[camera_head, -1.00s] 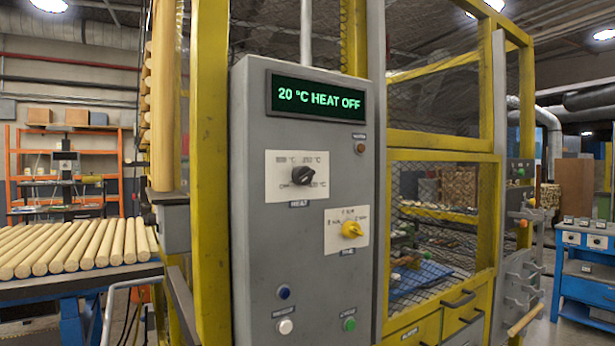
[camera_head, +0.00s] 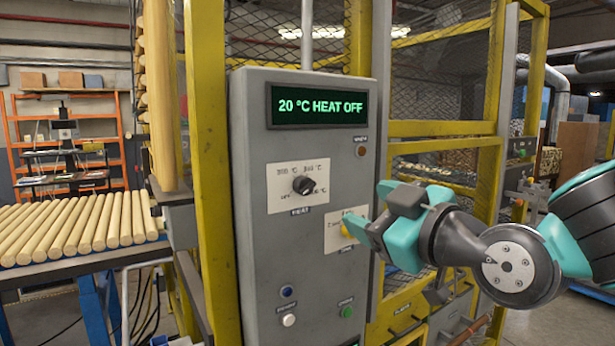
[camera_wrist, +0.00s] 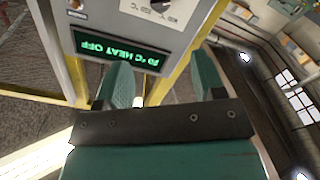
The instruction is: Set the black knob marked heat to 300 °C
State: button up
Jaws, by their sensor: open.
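The black heat knob (camera_head: 304,185) sits on a white plate with temperature marks, in the upper middle of the grey control box (camera_head: 255,240). The display (camera_head: 318,107) above it reads "20 °C HEAT OFF", and it shows upside down in the wrist view (camera_wrist: 120,52). My gripper (camera_head: 360,228) is to the lower right of the knob, in front of the yellow knob's plate. In the wrist view its two teal fingers (camera_wrist: 163,85) stand apart with nothing between them. The heat knob is apart from my gripper.
The yellow knob (camera_head: 346,231) is mostly hidden by my gripper. Blue (camera_head: 287,292), white (camera_head: 288,320) and green (camera_head: 347,312) buttons are lower on the box. A yellow frame post (camera_head: 208,170) stands left of it. Wood rods (camera_head: 75,230) lie on a rack at the left.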

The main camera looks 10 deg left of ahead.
aim_at(309, 187)
jog(key=p+x, duration=0.7)
jog(key=x, duration=0.8)
jog(key=shift+a+p, duration=0.1)
jog(key=shift+p, duration=0.2)
jog(key=shift+w+a+f, duration=0.1)
jog(key=shift+w+a, duration=0.4)
jog(key=shift+w, duration=0.05)
jog(key=c, duration=0.9)
